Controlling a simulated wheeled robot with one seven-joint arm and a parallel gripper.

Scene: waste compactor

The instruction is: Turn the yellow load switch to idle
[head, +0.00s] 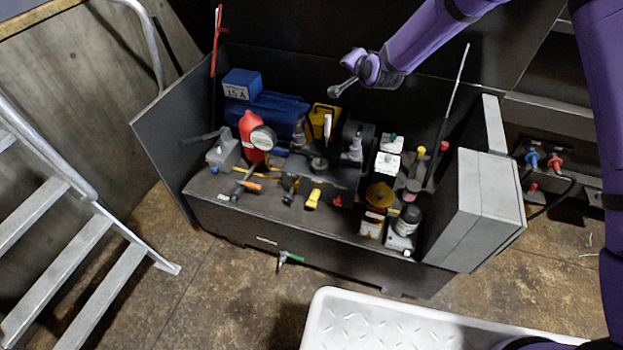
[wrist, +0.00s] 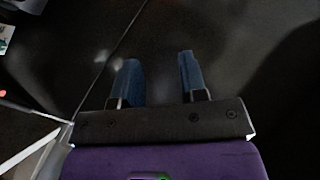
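Several yellow parts sit on the dark compactor unit in the head view, and I cannot tell for sure which one is the load switch. A yellow knob-like part (head: 313,198) is at the front middle of the deck. A yellow block (head: 323,120) stands farther back, and a yellow round part (head: 379,195) sits to the right. No switch marking is readable. My gripper (wrist: 158,76) shows two blue fingers standing apart with nothing between them. In the head view my purple arm reaches in from the upper right, its end above the back of the unit, apart from these parts.
A blue motor (head: 268,113), a red bottle (head: 251,135) and a gauge (head: 263,138) crowd the deck's left. A grey cabinet (head: 470,210) bounds the right. Metal stairs (head: 60,240) stand left; a white tread-patterned platform (head: 400,325) lies in front.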

